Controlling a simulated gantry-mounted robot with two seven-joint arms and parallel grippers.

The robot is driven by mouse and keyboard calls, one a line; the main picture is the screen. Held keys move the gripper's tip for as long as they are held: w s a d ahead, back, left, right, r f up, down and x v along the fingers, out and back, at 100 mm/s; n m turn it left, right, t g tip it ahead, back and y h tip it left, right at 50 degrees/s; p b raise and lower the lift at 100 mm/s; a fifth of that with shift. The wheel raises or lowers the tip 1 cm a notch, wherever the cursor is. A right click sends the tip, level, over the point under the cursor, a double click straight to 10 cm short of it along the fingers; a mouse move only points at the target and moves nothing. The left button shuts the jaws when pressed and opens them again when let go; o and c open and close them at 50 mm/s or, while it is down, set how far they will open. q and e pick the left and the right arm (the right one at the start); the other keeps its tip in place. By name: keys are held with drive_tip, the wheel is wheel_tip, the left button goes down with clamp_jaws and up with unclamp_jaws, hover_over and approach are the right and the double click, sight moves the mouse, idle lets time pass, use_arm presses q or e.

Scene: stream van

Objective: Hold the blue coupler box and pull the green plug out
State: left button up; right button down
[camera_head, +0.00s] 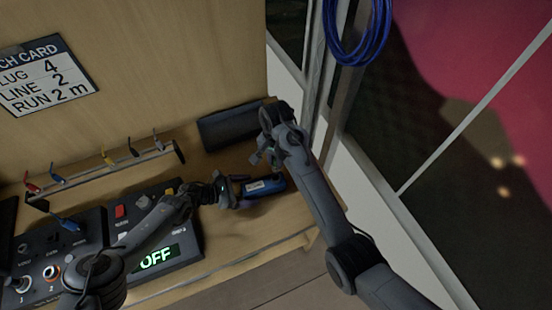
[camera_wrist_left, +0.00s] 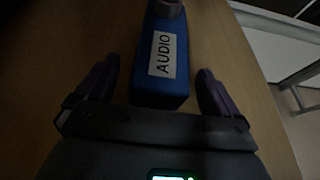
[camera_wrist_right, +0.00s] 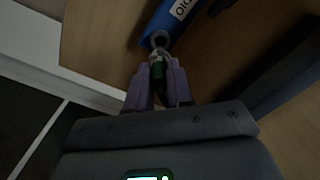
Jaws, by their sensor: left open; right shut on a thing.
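The blue coupler box (camera_head: 264,187), with a white label, lies on the wooden desk. In the left wrist view the box (camera_wrist_left: 160,88) shows the word AUDIO and a grey ring at its far end. My left gripper (camera_head: 243,190) is open, its fingers (camera_wrist_left: 155,86) on either side of the box's near end, apart from it. My right gripper (camera_wrist_right: 158,78) is shut on the green plug (camera_wrist_right: 158,71), which lines up with the grey ring of the box. I cannot tell how deep the plug sits. In the head view my right gripper (camera_head: 266,158) hides the plug.
A console with a lit OFF display (camera_head: 158,257) stands left of the box. A rack (camera_head: 110,172) with several coloured plugs is behind it. A black case (camera_head: 228,125) lies at the back. A blue cable coil (camera_head: 357,35) hangs above, near the window.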

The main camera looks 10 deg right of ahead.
use_arm(q)
drive_tip(key=v, duration=1.2)
drive_tip(key=x, duration=1.2)
drive_tip(key=shift+d, duration=0.1)
idle(0.6)
